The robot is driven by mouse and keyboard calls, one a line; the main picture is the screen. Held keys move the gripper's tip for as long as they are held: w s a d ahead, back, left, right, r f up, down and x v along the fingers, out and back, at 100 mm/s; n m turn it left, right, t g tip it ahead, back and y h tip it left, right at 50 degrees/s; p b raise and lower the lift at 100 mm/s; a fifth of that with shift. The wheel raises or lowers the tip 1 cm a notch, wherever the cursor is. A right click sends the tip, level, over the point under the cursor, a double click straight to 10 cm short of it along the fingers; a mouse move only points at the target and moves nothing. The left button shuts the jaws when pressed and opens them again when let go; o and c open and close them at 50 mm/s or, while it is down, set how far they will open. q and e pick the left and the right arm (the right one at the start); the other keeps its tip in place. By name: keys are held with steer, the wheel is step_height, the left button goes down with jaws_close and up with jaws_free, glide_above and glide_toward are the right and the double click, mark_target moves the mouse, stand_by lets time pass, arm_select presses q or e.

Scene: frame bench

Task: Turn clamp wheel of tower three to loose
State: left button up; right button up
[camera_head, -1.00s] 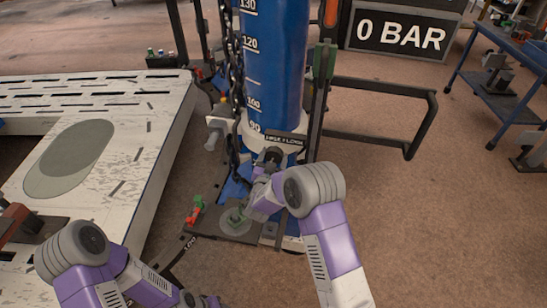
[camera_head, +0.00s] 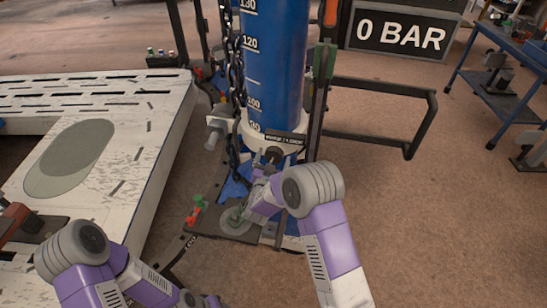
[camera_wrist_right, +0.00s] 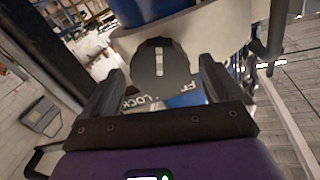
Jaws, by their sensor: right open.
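The clamp wheel (camera_head: 273,155) is a small dark knob on the white collar (camera_head: 256,138) of the blue tower. In the right wrist view the wheel (camera_wrist_right: 158,64) is black and round, with a pale stripe standing roughly upright. My right gripper (camera_head: 261,178) is just below and in front of the wheel. Its open fingers (camera_wrist_right: 160,78) show on either side of the wheel, apart from it; the gap in depth is unclear. A plate near the wheel reads LOCK; its other wording is partly hidden. My left gripper (camera_head: 207,301) barely shows at the bottom edge.
A black chain (camera_head: 235,80) hangs left of the tower, and a dark post (camera_head: 318,105) stands right of it. A white slotted bench (camera_head: 160,140) is at the left. A black rail (camera_head: 385,81) juts out right. The floor at the lower right is clear.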

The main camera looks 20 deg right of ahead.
steer(key=v, duration=0.6)
steer(key=shift+s+a+p, duration=0.2)
steer(key=shift+s+p, duration=0.1)
steer(key=shift+f, duration=0.1)
steer(key=s+f+n+g+y, duration=0.2)
steer(key=s+f+g+y, duration=0.15)
steer(key=f, duration=0.55)
steer(key=s+f+n+g+y, duration=0.1)
steer(key=s+f+g+y, duration=0.3)
steer(key=f, duration=0.5)
steer(key=s+a+f+g+y, duration=0.1)
steer(key=s+f+g, duration=0.1)
steer(key=s, duration=0.5)
steer(key=s+a+f+n+g+y, duration=0.1)
steer(key=s+a+f+g+y, duration=0.1)
steer(key=s, duration=0.6)
steer(key=s+a+f+n+g+y, duration=0.1)
steer(key=s+g, duration=0.3)
steer(key=s, duration=0.4)
steer(key=shift+a+f+y, duration=0.3)
steer(key=shift+f+y, duration=0.25)
steer(key=shift+f, duration=0.15)
